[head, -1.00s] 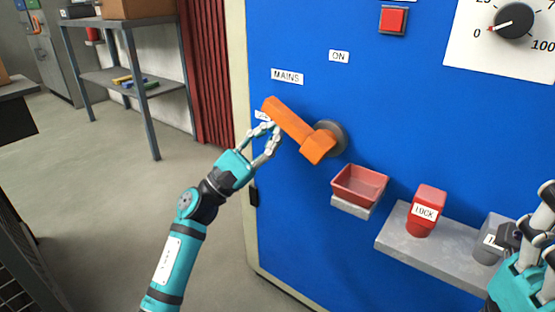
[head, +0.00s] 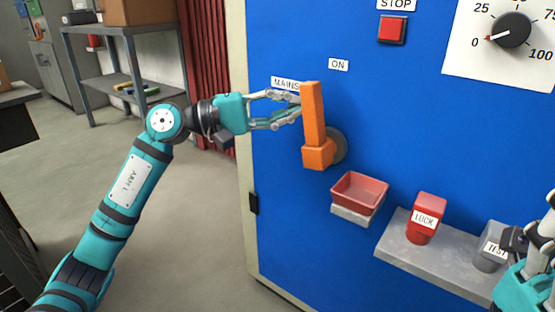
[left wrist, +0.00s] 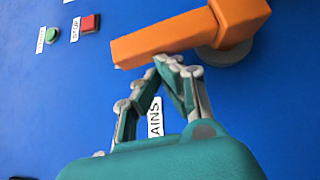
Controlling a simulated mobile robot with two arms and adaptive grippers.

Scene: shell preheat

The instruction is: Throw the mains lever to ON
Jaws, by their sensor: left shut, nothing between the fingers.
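The orange mains lever (head: 313,122) stands nearly upright on its round grey hub (head: 340,146) on the blue panel. Its upper end is just below and left of the ON label (head: 339,65). My left gripper (head: 298,108) is shut and empty, its fingertips against or very close to the lever's left side. In the left wrist view the shut fingertips (left wrist: 168,62) meet the edge of the orange lever (left wrist: 190,30). The MAINS label (head: 285,83) is partly hidden behind the fingers and lever. My right gripper (head: 545,240) is cut off at the right edge.
A red tray (head: 360,192) sits below the lever. A grey shelf (head: 430,262) holds a red LOCK piece (head: 426,218) and a grey TEST piece (head: 490,248). A red STOP button (head: 392,29) and a dial (head: 512,30) are above. Open floor lies left.

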